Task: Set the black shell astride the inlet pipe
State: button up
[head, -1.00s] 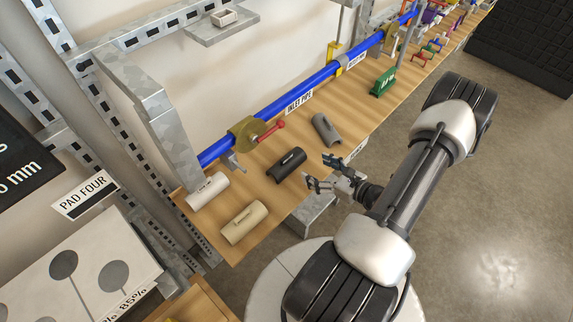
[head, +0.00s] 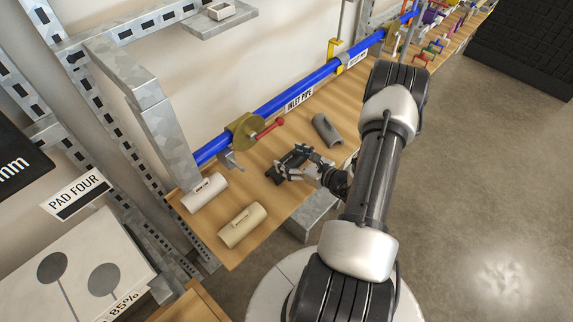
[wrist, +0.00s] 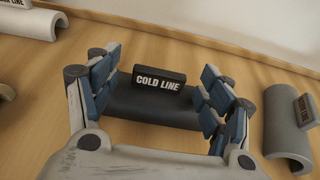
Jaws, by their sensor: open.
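The black shell (wrist: 155,104) lies on the wooden bench. In the wrist view it sits between the two fingers of my gripper (wrist: 160,88), its raised "COLD LINE" tab (wrist: 160,80) upright between them. My gripper is open, with a finger on each side and no clear grip on the shell. In the head view my gripper (head: 288,168) mostly covers the shell; only a dark part shows. The inlet pipe (head: 270,107) is the blue pipe running along the back of the bench, with its label below it.
A white shell (head: 205,194) and a beige shell (head: 242,226) lie to the left on the bench (head: 275,210). A grey shell (head: 327,130) lies to the right. A brass-coloured valve body with a red handle (head: 268,130) juts from the pipe towards the bench.

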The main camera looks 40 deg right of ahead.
jog(key=shift+c, duration=0.5)
jog(key=c, duration=1)
jog(key=shift+o, duration=0.2)
jog(key=shift+r, duration=0.15)
notch_tip(320, 180, up, 10)
jog(key=p, duration=0.3)
jog(key=shift+p, duration=0.35)
